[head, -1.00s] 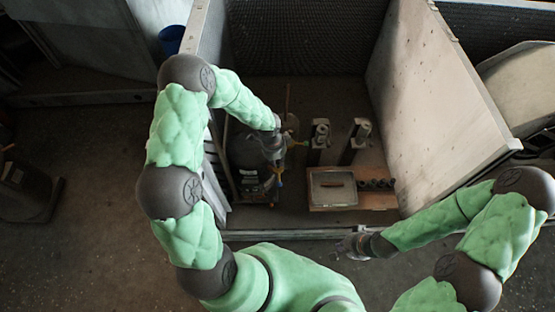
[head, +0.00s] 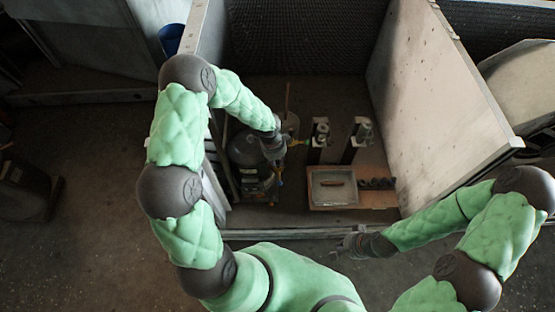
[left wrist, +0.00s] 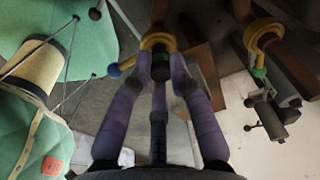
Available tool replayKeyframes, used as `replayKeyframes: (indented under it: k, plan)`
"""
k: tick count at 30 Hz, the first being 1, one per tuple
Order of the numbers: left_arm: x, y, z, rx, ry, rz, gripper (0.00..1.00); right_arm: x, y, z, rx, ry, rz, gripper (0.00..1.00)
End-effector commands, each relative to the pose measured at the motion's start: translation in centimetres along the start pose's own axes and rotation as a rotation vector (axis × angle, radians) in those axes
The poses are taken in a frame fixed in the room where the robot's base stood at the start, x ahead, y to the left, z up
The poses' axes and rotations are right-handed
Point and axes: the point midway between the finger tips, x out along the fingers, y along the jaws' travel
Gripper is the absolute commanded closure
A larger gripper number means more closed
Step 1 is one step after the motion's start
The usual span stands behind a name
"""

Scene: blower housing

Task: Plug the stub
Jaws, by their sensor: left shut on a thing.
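In the left wrist view my left gripper (left wrist: 162,78) has its purple fingers closed on a dark plug (left wrist: 162,73) with a green band. The plug is at the mouth of a stub with a yellow collar (left wrist: 158,41) and a blue-tipped lever; I cannot tell how far it sits inside. In the head view my left gripper (head: 284,146) is beside the dark round housing (head: 245,150), and its fingers are too small to read. My right gripper (head: 345,246) is near the front edge, away from the parts; its opening is unclear.
A second yellow-collared fitting (left wrist: 262,36) stands to the right in the left wrist view. A wooden tray (head: 312,204), a row of dark sockets (head: 376,184) and two upright stands (head: 320,132) are right of the housing. Tall panels (head: 440,80) wall in the bay.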

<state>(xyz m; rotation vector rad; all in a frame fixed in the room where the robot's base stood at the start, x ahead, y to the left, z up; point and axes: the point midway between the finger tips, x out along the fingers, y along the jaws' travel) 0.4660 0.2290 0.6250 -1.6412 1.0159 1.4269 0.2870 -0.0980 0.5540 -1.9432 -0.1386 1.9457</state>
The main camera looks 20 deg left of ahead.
Motion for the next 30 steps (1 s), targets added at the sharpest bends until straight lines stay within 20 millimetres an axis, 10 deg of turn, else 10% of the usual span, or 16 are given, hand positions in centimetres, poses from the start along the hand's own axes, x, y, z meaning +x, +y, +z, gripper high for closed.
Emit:
replayKeyframes:
  k: [30]
  plan:
    - [1.0, 0.0, 0.1, 0.0, 0.0, 0.0, 1.0, 0.6, 0.2, 0.0, 0.0, 0.0, 0.0, 1.0]
